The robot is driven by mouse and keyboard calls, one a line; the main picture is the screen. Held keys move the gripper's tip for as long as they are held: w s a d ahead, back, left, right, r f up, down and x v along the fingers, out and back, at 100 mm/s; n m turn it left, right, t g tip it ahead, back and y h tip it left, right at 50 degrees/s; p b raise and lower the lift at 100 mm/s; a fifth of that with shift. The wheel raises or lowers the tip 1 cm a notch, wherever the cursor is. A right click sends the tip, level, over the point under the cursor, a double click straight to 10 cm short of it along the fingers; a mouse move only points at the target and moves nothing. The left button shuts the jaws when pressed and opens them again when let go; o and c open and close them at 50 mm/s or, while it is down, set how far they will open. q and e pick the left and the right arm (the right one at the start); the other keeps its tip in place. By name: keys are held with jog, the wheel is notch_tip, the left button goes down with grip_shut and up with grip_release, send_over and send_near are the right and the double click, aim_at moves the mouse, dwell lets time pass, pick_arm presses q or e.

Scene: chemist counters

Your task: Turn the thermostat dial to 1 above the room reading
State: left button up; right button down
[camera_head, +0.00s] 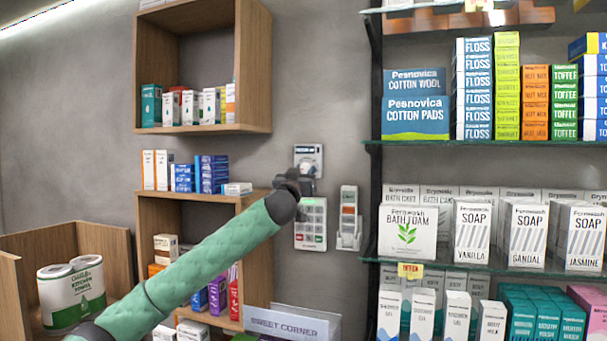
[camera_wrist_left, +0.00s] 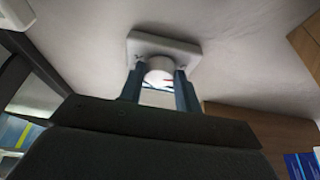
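The thermostat (camera_head: 308,154) is a small pale unit on the grey wall, with a dark display strip at its top. The reading is too small to make out. My left gripper (camera_head: 303,181) reaches it from the left and hides its lower part. In the left wrist view the white round dial (camera_wrist_left: 160,68) stands out from a white square plate (camera_wrist_left: 185,50). My right gripper is not in view.
A keypad (camera_head: 311,226) is on the wall just below the thermostat, and a handheld device in a white holder (camera_head: 349,218) hangs to its right. Wooden shelves (camera_head: 254,70) stand close on the left. Glass shelves (camera_head: 480,144) full of boxes are on the right.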

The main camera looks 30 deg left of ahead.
pick_arm(q)
jog(key=c, duration=0.4)
